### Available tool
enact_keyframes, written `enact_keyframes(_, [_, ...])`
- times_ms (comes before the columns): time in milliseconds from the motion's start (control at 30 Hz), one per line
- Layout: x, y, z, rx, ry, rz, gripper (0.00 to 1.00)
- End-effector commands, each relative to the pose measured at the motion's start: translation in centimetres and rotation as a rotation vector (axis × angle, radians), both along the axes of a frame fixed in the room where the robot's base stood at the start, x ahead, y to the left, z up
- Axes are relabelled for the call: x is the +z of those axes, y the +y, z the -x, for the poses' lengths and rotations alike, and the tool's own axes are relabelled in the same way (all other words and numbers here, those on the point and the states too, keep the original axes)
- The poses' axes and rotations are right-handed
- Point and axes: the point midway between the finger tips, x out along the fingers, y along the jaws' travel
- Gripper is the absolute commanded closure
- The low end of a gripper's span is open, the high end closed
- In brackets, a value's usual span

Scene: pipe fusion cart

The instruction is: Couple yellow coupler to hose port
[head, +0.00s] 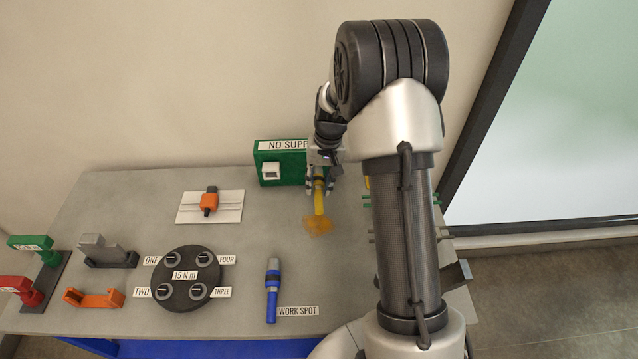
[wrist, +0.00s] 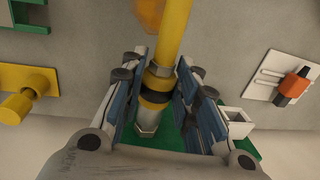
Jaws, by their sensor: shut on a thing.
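My gripper (head: 319,190) is shut on the yellow coupler (head: 319,203), in front of the green block. In the wrist view the coupler (wrist: 172,35) is a yellow tube with silver hex collars and a black band, between the blue finger pads of my gripper (wrist: 163,90). Its far end has a translucent orange part (head: 319,227) over the table. The silver end (wrist: 147,122) points toward the green block (wrist: 175,140); whether they touch, I cannot tell. No part is clearly marked as the hose port. A yellow fitting with a round knob (wrist: 18,107) is at the left in the wrist view.
The green block (head: 265,180) bears a "NO SUPP…" sign and a white box (head: 271,170). An orange device (head: 209,202) sits on a white plate to the left. My arm hides the table's right side.

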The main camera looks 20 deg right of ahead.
Motion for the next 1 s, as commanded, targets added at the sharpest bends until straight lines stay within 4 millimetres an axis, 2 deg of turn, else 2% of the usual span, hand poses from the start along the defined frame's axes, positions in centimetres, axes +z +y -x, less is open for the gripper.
enact_keyframes(333, [0.07,-0.37,-0.85,0.0,-0.001,0.0,1.0])
enact_keyframes(367, [0.07,-0.34,-0.81,0.0,-0.001,0.0,0.69])
enact_keyframes(400, [0.06,-0.33,-0.78,0.0,0.0,0.0,0.67])
enact_keyframes(700, [0.02,-0.32,-0.76,0.0,0.0,0.0,0.48])
enact_keyframes(1000, [0.09,-0.33,-0.74,0.0,0.0,0.0,0.48])
